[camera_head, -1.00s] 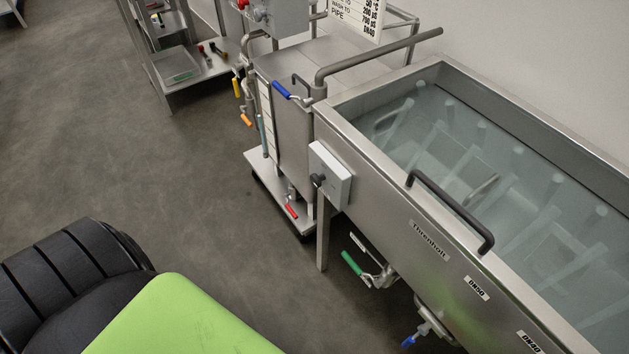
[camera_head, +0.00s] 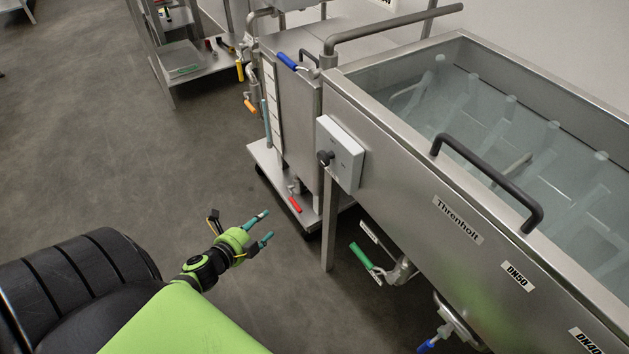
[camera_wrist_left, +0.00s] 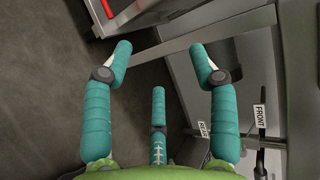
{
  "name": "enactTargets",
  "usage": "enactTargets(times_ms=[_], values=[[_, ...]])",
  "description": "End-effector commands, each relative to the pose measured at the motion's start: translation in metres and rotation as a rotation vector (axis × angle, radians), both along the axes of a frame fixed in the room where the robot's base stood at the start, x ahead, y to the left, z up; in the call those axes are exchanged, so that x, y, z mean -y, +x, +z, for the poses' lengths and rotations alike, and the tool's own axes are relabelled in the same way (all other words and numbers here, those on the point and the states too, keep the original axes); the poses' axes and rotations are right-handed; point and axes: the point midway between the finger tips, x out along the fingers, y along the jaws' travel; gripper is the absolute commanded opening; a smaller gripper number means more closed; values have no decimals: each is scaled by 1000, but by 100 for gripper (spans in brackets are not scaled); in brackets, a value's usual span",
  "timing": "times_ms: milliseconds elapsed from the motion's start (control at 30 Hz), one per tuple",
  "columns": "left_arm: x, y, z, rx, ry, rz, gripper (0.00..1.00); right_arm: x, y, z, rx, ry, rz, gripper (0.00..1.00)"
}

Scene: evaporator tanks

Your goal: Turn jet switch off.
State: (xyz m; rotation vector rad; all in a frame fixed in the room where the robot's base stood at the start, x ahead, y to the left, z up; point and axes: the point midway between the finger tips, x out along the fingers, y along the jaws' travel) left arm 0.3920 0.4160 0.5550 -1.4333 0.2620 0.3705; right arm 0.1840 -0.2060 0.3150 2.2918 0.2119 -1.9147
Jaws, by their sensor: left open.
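The jet switch is a black knob (camera_head: 325,157) on the side of a light grey box (camera_head: 342,150), fixed to the left end of the steel tank's front wall (camera_head: 400,170). My left gripper (camera_head: 266,226) is open and empty, with teal fingers. It is over the floor, left of and lower in the picture than the switch, apart from it. In the left wrist view the gripper (camera_wrist_left: 160,62) shows its spread fingers with nothing between them; the knob cannot be made out there. My right gripper is not in view.
A green-handled valve (camera_head: 361,256) and a blue-handled valve (camera_head: 428,346) hang below the tank. A black bar handle (camera_head: 490,180) lies along its rim. A blue lever (camera_head: 287,61) and a red handle (camera_head: 295,204) are on the unit behind.

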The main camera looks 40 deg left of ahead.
Motion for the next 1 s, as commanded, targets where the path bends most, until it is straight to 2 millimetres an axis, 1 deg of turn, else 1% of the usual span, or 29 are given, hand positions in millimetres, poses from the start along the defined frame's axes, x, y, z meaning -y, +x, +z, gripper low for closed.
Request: enactTargets(times_ms=[33, 67, 100, 167, 200, 300, 400, 500, 600, 667, 900, 1000], values=[[-3, 19, 26, 92, 175, -115, 59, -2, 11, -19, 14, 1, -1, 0], [-2, 28, 48, 141, 285, -180, 59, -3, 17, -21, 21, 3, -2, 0], [2, 36, 76, 204, 430, -262, 59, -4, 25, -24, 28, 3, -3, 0], [14, 44, 114, 290, 644, -375, 59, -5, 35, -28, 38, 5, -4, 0], [24, 46, 136, 340, 778, -441, 59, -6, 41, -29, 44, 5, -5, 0], [49, 45, 177, 443, 1065, -570, 59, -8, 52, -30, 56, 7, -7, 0], [69, 41, 202, 508, 1260, -647, 59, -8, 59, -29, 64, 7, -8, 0], [80, 38, 214, 540, 1361, -686, 59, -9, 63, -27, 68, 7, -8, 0], [85, 43, 219, 550, 1388, -695, 59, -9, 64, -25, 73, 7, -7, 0], [87, 49, 221, 550, 1388, -694, 59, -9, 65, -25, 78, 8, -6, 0], [100, 82, 222, 549, 1385, -691, 59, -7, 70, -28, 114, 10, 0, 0], [104, 92, 221, 548, 1380, -689, 59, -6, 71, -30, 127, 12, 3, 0]])
